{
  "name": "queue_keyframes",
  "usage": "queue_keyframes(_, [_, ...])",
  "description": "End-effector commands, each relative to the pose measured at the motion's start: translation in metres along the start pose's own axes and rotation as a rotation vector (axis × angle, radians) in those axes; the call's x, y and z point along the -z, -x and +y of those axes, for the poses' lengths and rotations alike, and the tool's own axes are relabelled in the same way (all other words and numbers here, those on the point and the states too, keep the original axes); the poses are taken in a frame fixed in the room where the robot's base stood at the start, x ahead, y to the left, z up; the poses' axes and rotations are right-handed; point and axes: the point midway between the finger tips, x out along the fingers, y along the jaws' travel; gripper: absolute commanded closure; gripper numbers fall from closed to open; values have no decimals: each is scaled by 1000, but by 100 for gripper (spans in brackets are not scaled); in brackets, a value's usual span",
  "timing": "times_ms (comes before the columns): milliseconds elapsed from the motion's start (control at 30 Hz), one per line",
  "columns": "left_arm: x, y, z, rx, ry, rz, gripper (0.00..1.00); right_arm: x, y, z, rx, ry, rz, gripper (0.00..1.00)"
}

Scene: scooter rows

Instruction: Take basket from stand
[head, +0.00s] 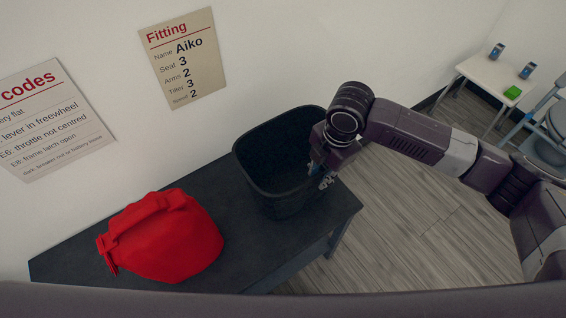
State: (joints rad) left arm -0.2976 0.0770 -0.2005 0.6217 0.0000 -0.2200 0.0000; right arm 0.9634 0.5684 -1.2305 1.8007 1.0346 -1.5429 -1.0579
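The black basket (262,165) stands upright at the right end of the dark stand (85,256), its open top facing up. My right gripper (322,176) reaches down at the basket's right side, at the rim. Its wrist hides part of that rim. Parts of the fingers show close against the wall, but I cannot tell whether they are closed on it. My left gripper is out of view.
A red bag (163,237) with a handle lies on the stand left of the basket. Two signs hang on the wall behind. A small white table (497,76) with small items and a grey-blue chair (548,140) stand at the upper right. Wooden floor between is clear.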

Motion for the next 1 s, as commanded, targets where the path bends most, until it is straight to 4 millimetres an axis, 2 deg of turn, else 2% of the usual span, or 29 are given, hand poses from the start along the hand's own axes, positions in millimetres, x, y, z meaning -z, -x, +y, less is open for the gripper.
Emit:
queue_keyframes(167, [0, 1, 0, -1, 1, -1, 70, -5, -23, -10, 20, -20, -26, 77])
queue_keyframes(433, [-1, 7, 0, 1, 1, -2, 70, -2, -53, -12, 21, -19, -25, 77])
queue_keyframes(633, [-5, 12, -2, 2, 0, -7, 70, 1, -83, -14, 19, -20, -26, 77])
queue_keyframes(767, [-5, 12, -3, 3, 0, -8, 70, 0, -92, -14, 18, -19, -26, 77])
queue_keyframes(1000, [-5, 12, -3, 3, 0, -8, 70, 0, -93, -14, 17, -18, -26, 79])
